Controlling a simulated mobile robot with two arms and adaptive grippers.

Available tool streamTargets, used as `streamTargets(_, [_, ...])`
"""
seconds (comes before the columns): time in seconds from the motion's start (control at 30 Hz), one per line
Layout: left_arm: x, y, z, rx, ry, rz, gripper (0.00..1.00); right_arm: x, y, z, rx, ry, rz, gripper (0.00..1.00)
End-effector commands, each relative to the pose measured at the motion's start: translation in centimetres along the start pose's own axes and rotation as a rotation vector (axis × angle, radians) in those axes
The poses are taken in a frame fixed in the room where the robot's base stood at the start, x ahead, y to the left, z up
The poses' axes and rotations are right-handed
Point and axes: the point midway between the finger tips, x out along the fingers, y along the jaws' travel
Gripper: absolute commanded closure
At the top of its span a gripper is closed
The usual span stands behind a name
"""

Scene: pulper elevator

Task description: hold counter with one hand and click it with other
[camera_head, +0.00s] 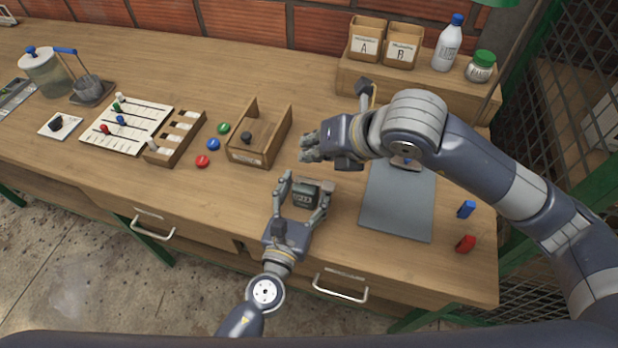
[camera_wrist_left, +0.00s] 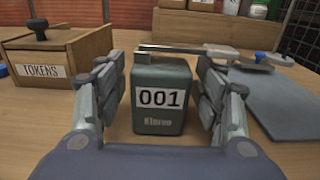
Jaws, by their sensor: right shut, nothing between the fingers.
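The counter (camera_head: 305,196) is a small dark green box with a metal lever on top. It stands upright on the wooden table. In the left wrist view the counter (camera_wrist_left: 160,112) faces me and reads 001, and its lever (camera_wrist_left: 188,49) reaches to the right. My left gripper (camera_head: 306,183) is open, with one finger on each side of the counter and narrow gaps between. My right gripper (camera_head: 306,148) is shut and empty. In the head view it is above the counter and lever, apart from both.
A wooden tokens box (camera_head: 240,157) stands left of the counter. A grey mat (camera_head: 397,205) lies to the right, with blue (camera_head: 466,209) and red (camera_head: 465,243) pieces beyond. Red, blue and green tokens (camera_head: 213,144) lie left of the box. A raised shelf (camera_head: 425,84) holds bins and bottles behind.

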Motion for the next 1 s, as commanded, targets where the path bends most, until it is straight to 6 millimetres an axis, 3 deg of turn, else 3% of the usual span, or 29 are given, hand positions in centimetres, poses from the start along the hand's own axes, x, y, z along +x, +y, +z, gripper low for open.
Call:
streamTargets(0.37, [-0.5, 0.0, -0.1, 0.002, 0.002, -0.001, 0.34, 0.0, 0.0, 0.0, 0.0, 0.0, 0.0, 1.0])
streamTargets(0.47, [-1.9, 0.0, -0.2, 0.002, 0.003, -0.001, 0.34, 0.0, 0.0, 0.0, 0.0, 0.0, 0.0, 1.0])
streamTargets(0.8, [-8.9, 0.0, -0.1, 0.003, 0.003, -0.003, 0.34, 0.0, 0.0, 0.0, 0.0, 0.0, 0.0, 1.0])
streamTargets(1.0, [-11.4, 0.0, -0.1, 0.001, 0.002, -0.001, 0.34, 0.0, 0.0, 0.0, 0.0, 0.0, 0.0, 1.0])
